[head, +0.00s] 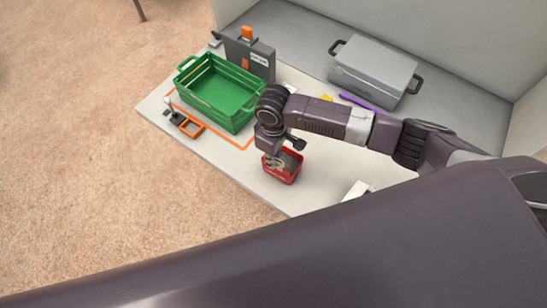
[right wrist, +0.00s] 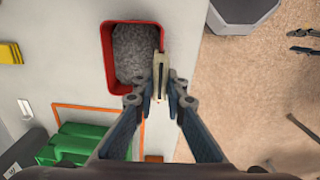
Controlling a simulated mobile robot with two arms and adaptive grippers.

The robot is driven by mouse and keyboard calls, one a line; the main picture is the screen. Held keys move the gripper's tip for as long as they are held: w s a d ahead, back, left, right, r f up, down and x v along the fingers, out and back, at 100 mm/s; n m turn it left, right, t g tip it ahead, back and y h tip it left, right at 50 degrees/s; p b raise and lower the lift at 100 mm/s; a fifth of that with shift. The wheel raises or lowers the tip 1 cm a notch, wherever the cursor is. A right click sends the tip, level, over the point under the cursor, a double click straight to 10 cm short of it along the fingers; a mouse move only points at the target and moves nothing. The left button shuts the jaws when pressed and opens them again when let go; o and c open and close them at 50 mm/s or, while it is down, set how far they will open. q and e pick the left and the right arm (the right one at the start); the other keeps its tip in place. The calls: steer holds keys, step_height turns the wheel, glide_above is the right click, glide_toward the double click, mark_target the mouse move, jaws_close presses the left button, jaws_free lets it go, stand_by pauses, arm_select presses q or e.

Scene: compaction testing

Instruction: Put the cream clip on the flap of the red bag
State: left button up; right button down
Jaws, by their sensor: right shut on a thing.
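The red bag (head: 283,168) stands on the bench, open at the top, with grey granular stuff inside; the right wrist view shows its red rim (right wrist: 105,50). The cream clip (right wrist: 160,68) is between the fingertips of my right gripper (right wrist: 161,92), which is shut on it. The clip overlaps the bag's right rim in that view; I cannot tell whether it touches or grips the flap. In the head view my right gripper (head: 283,150) is right over the bag. Two dark, spread fingers at the right wrist view's right edge look like my left gripper (right wrist: 302,42), empty, away from the bench.
A green crate (head: 222,95) stands left of the bag by an orange outline on the bench. A grey case (head: 373,72) lies at the back, with a purple strip (head: 360,103) before it. A grey device (head: 250,55) stands behind the crate. Bench around the bag is mostly clear.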

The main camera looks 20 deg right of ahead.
steer(key=shift+f, duration=0.6)
steer(key=c, duration=1.9)
jaws_free()
steer(key=shift+r, duration=0.15)
step_height(320, 180, up, 12)
steer(key=shift+f, duration=0.1)
